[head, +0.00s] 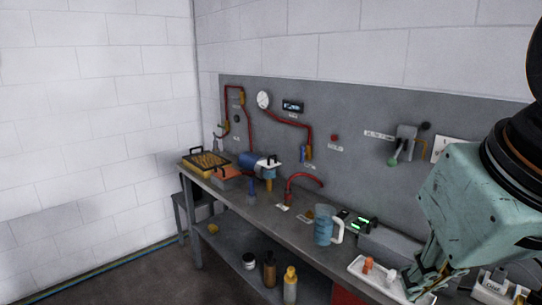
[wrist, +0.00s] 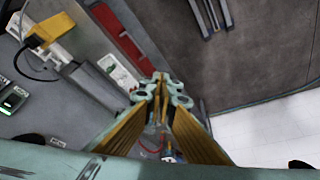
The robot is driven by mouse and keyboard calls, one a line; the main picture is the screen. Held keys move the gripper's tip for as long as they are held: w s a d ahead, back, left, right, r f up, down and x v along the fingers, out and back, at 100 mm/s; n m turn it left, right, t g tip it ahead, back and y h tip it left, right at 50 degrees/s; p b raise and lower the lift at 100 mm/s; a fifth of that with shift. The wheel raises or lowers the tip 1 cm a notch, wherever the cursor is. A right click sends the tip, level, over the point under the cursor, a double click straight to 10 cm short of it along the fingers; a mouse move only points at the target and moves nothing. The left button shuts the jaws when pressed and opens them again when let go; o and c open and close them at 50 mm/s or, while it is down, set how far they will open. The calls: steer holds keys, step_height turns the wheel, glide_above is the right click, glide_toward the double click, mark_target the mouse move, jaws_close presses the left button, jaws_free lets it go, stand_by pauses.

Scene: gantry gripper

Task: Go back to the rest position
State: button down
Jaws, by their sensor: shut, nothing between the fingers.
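My gripper (head: 425,280) hangs at the right of the head view, over the right part of the workbench (head: 262,210). In the wrist view my gripper (wrist: 160,82) shows its yellow fingers meeting at the tips, shut and empty. A white tray (head: 370,286) with small orange and white items lies just left of the gripper in the head view. The arm hides part of the bench behind it.
A blue jug (head: 323,225) with a white handle stands on the bench left of the tray. A grey box (head: 390,245) lies behind the tray. Red pipes (head: 285,122) and a lever unit (head: 405,143) are on the back panel. Bottles (head: 290,284) stand on the lower shelf.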

steer(key=s+f, duration=0.1)
steer(key=s, duration=0.5)
steer(key=shift+f+m+g, duration=0.15)
steer(key=shift+m+g, duration=0.15)
steer(key=shift+g, duration=0.1)
steer(key=c, duration=3.5)
jaws_free()
steer(key=shift+d, duration=0.1)
